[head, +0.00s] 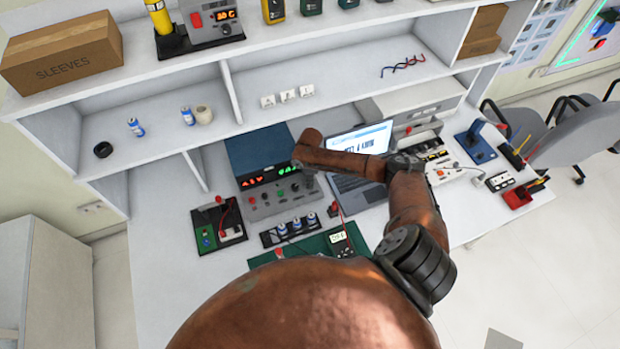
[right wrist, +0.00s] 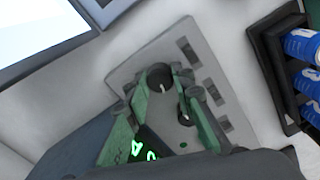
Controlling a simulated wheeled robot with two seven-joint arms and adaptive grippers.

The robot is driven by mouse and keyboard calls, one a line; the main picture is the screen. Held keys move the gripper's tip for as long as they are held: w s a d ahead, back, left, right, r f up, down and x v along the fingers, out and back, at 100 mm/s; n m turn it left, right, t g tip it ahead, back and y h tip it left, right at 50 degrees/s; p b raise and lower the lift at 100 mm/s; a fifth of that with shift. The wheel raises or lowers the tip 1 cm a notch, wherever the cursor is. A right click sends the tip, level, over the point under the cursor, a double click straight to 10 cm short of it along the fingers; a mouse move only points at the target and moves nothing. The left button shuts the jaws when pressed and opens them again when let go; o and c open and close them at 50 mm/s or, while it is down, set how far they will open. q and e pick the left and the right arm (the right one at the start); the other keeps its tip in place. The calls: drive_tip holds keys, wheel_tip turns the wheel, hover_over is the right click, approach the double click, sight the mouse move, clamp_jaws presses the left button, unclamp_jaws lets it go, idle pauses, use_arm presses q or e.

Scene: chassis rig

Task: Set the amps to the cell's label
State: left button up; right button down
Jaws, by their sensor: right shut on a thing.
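The bench power supply (head: 262,152) has a blue top and a grey front with a red and a green display, whose digits I cannot read surely. In the right wrist view its grey panel (right wrist: 125,72) shows dark knobs and small switches. My right gripper (right wrist: 160,82) has its green fingers on either side of a round dark knob (right wrist: 159,76) and is shut on it. The green display (right wrist: 145,152) is partly covered by the gripper. Blue cells (head: 296,224) stand in a black holder in front of the supply; their label is too small to read. My left gripper is not in view.
A laptop (head: 361,140) stands right of the supply, behind my right arm. A multimeter (head: 341,243) lies on a green mat (head: 318,243) in front. A small board with red and black parts (head: 218,222) sits left. Shelves (head: 330,60) overhang the bench.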

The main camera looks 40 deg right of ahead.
drive_tip(key=m+p, duration=0.3)
drive_tip(key=shift+a+r+m, duration=0.1)
drive_tip(key=shift+r+m, duration=0.05)
drive_tip(key=shift+m, duration=0.25)
drive_tip(key=m+p, duration=0.3)
drive_tip(key=shift+m, duration=0.3)
drive_tip(key=m+p, duration=0.3)
drive_tip(key=m, duration=0.1)
drive_tip(key=shift+w+m+p, duration=0.1)
drive_tip(key=shift+m+p, duration=0.7)
drive_tip(key=shift+m, duration=1.2)
drive_tip(key=c, duration=1.7)
unclamp_jaws()
drive_tip(key=shift+o, duration=0.2)
